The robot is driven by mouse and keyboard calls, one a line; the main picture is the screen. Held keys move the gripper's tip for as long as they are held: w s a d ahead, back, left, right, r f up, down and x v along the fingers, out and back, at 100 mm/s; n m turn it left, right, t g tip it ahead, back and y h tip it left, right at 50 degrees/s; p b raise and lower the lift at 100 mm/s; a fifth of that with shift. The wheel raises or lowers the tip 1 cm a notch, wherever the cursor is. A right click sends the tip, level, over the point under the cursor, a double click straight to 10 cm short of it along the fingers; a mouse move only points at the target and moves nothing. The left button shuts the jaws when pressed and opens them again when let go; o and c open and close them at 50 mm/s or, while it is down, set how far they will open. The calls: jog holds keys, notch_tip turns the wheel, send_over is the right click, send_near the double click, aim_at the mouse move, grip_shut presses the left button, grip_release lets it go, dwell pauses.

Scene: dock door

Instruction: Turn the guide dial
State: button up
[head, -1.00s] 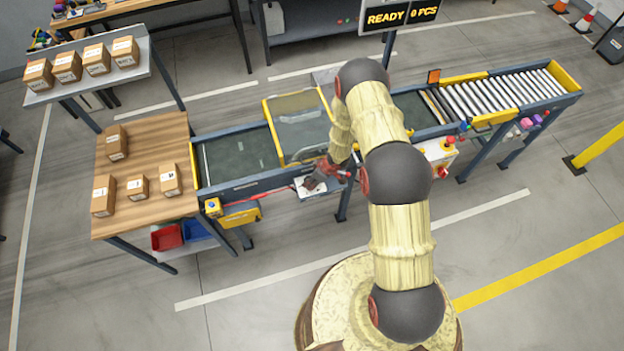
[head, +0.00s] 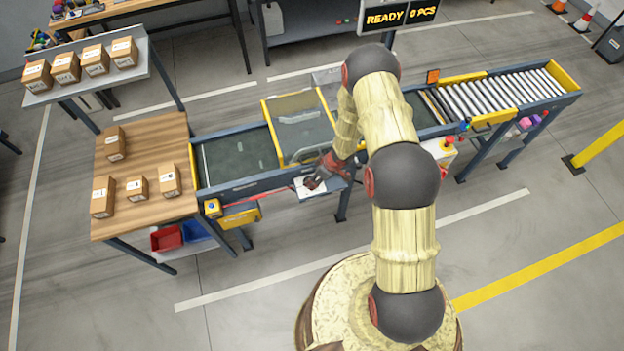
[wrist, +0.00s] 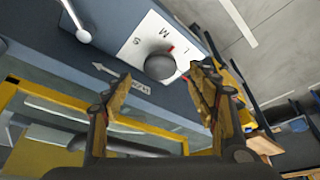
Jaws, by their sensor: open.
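The guide dial (wrist: 160,66) is a dark round knob on a white plate (wrist: 148,38) with letters, S, M and what looks like L, and a red mark by its edge. In the head view the plate (head: 302,192) is on the front side of the conveyor, and my gripper mostly covers the dial. My gripper (wrist: 165,90) is open, its two fingers spread to either side of the view, with the dial ahead of the gap. I cannot tell whether a finger touches it. My gripper (head: 316,180) also shows in the head view over the plate.
A lever with a pale ball end (wrist: 83,36) stands near the plate. A yellow-framed clear guard (head: 300,128) rises over the belt just behind. A wooden table (head: 150,200) with several boxes is at the left. A roller section (head: 500,98) extends to the right.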

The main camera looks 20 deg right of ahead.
jog(key=v, duration=0.7)
jog(key=shift+r, duration=0.3)
jog(key=shift+s+d, duration=0.1)
jog(key=shift+s, duration=0.05)
